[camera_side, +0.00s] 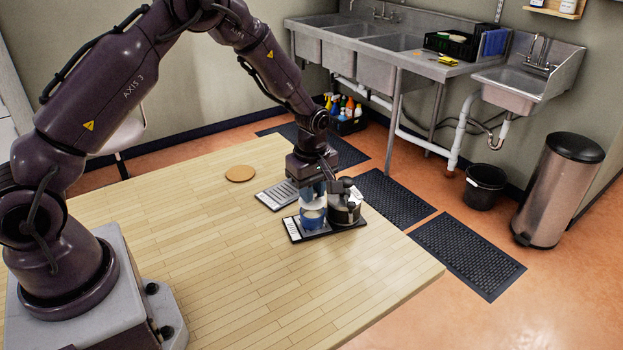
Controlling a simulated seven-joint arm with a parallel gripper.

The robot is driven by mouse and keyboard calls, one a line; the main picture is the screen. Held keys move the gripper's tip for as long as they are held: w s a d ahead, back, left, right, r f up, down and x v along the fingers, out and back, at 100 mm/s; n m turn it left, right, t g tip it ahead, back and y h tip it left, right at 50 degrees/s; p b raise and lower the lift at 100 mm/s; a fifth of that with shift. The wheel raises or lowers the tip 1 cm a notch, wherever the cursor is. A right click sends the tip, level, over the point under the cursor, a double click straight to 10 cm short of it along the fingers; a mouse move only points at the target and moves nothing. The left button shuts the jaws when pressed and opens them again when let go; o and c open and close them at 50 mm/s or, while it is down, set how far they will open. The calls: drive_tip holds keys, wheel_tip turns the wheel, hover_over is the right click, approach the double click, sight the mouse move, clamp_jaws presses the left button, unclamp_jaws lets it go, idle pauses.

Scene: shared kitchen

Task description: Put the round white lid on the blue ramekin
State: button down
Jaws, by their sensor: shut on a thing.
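The blue ramekin (312,222) stands upright on a dark tray (337,231) near the table's right corner. My gripper (314,196) points down directly above the ramekin. It is shut on the round white lid (313,206), which shows as a pale band over the ramekin's top. The lid is small and partly hidden by my fingers. I cannot tell whether it touches the ramekin's rim or is just above it.
A round steel container with a dark top (345,206) stands on the tray close to the right of the ramekin. A grey slotted plate (277,194) lies behind the tray. A round cork mat (240,173) lies farther back left. The table's (210,260) front and left are clear.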

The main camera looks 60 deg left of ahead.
drive_tip(key=shift+f, duration=0.7)
drive_tip(key=shift+f, duration=0.55)
idle(0.9)
drive_tip(key=c, duration=1.3)
unclamp_jaws()
drive_tip(key=shift+s+d+r, duration=0.1)
drive_tip(key=shift+d+r, duration=0.05)
drive_tip(key=shift+r, duration=2.6)
drive_tip(key=shift+s+d+r, duration=0.1)
drive_tip(key=shift+r, duration=2.65)
